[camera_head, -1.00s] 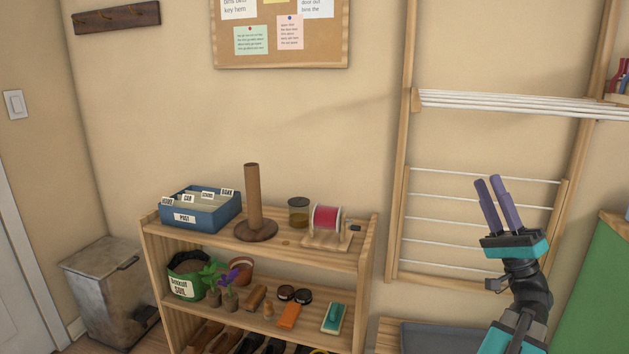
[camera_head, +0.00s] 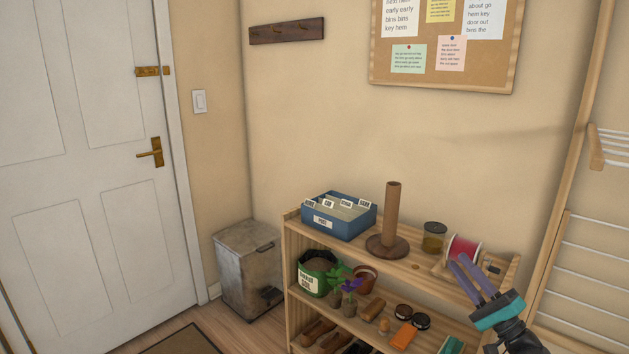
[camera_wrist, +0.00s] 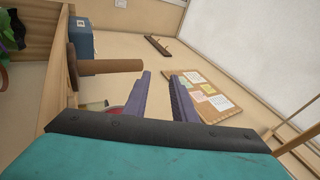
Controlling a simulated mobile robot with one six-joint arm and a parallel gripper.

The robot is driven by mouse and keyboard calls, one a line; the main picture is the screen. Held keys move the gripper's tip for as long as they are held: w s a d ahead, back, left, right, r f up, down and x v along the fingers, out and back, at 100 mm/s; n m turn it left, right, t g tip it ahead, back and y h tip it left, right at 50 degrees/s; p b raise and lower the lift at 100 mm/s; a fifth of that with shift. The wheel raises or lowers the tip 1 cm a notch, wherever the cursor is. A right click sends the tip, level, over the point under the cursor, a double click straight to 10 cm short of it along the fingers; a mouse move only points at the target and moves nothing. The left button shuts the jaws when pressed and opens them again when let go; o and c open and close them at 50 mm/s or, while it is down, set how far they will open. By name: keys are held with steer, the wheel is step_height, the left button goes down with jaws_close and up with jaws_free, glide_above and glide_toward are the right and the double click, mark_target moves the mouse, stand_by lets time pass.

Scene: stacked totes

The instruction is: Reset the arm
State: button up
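My gripper (camera_head: 458,260) has two purple fingers on a teal and black wrist. It is at the lower right of the head view, in front of the right end of the wooden shelf unit (camera_head: 293,262). In the wrist view my gripper (camera_wrist: 160,75) has its fingers apart with nothing between them. The fingers partly overlap the spool of red ribbon (camera_head: 466,246) in the head view; how far apart they are in depth I cannot tell.
The shelf top holds a blue file box (camera_head: 338,222), a wooden upright post (camera_head: 392,215) and a jar (camera_head: 434,238). A metal bin (camera_head: 245,270) and a white door (camera_head: 85,170) stand left. A wooden drying rack (camera_head: 568,180) is right.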

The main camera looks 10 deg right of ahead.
steer(key=w+a+f+n+g+y+p, duration=0.15)
steer(key=w+a+f+g, duration=0.25)
steer(key=a+f, duration=0.5)
steer(key=w+a+f+n+g+y+p, duration=0.1)
steer(key=w+a+f+g+y+p, duration=0.25)
steer(key=a, duration=1.05)
steer(key=s+a+f+n+g+p, duration=0.15)
steer(key=s+a+f+g, duration=0.3)
steer(key=a+f, duration=0.5)
steer(key=s+a+f+n+g, duration=0.2)
steer(key=s+a+f+g, duration=0.25)
steer(key=a+f, duration=0.5)
steer(key=s+a+f+n+g+h+p, duration=0.25)
steer(key=s+a+f+g, duration=0.2)
steer(key=s+f, duration=0.35)
steer(key=s+a+f+n+g+h+p, duration=0.1)
steer(key=s+a+f+n+g+h, duration=0.25)
steer(key=s, duration=0.75)
steer(key=s+d+f+g+h, duration=0.1)
steer(key=s+d+f+h, duration=0.1)
steer(key=d, duration=0.3)
steer(key=s+d+f+n+g+h, duration=0.1)
steer(key=s+d+f+h, duration=0.1)
steer(key=d, duration=0.3)
steer(key=s+d+f+g+h, duration=0.1)
steer(key=s+d+f+h, duration=0.2)
steer(key=d, duration=0.3)
steer(key=shift+f+h, duration=0.55)
steer(key=shift+h, duration=0.15)
steer(key=shift+a, duration=0.1)
